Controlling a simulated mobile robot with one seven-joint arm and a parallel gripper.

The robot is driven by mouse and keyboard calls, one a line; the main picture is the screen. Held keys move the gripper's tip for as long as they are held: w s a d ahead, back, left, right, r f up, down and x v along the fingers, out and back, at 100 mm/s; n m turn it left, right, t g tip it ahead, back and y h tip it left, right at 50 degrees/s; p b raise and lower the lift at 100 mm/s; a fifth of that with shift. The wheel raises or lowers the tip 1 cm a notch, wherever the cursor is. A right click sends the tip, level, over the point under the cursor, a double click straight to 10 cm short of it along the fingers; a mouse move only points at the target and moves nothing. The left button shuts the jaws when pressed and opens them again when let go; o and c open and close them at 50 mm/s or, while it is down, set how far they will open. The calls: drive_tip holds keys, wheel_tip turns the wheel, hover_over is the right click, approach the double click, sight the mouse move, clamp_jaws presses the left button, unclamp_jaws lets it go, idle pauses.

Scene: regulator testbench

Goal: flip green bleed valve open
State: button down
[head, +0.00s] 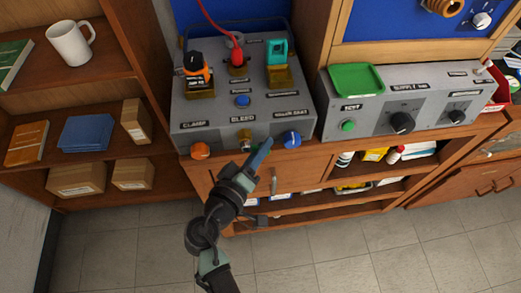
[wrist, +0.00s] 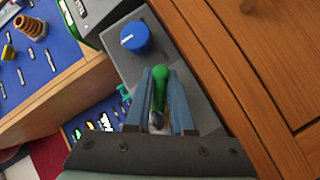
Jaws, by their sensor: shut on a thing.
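The green bleed valve handle (wrist: 160,80) shows in the wrist view between the two blue-grey fingers of my gripper (wrist: 160,100). My gripper is shut on it. In the head view my gripper (head: 260,154) is at the front face of the grey testbench box (head: 219,116), under the BLEED label. The brass valve body (head: 246,143) shows just left of my fingers. The green handle is hidden by my gripper in the head view.
An orange knob (head: 199,151) is left of the valve. A blue knob (head: 292,139) is close on the right; it also shows in the wrist view (wrist: 135,38). A grey supply box (head: 374,119) with a green tray (head: 355,79) stands to the right. The floor in front is clear.

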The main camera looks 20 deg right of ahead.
drive_tip(key=c, duration=1.1)
unclamp_jaws()
drive_tip(key=b+v, duration=0.1)
drive_tip(key=v, duration=1.2)
drive_tip(key=w+a+r+m+t+y+p, duration=0.1)
drive_tip(key=w+r+t+y, duration=0.1)
drive_tip(key=w+r, duration=0.5)
drive_tip(key=w+a+r+t+y+p, duration=0.1)
drive_tip(key=w+r+t+y, duration=0.15)
drive_tip(key=r, duration=0.85)
drive_tip(key=w+a+r+m+t+y+p, duration=0.1)
drive_tip(key=w+r+t+y, duration=0.15)
drive_tip(key=w+r, duration=0.45)
drive_tip(key=s+r+t+y, duration=0.1)
drive_tip(key=s+r+t, duration=0.2)
drive_tip(key=r, duration=0.8)
drive_tip(key=s+a+r+t+y+p, duration=0.1)
drive_tip(key=s+r+t, duration=0.3)
drive_tip(key=r, duration=0.7)
drive_tip(key=s+r+n+t+y+p, duration=0.1)
drive_tip(key=s+r+t+y, duration=0.2)
drive_tip(key=s+r, duration=0.4)
drive_tip(key=shift+a+r, duration=0.2)
drive_tip(key=shift+r, duration=1.05)
drive_tip(key=shift+a+r, duration=0.15)
drive_tip(key=shift+r, duration=1.1)
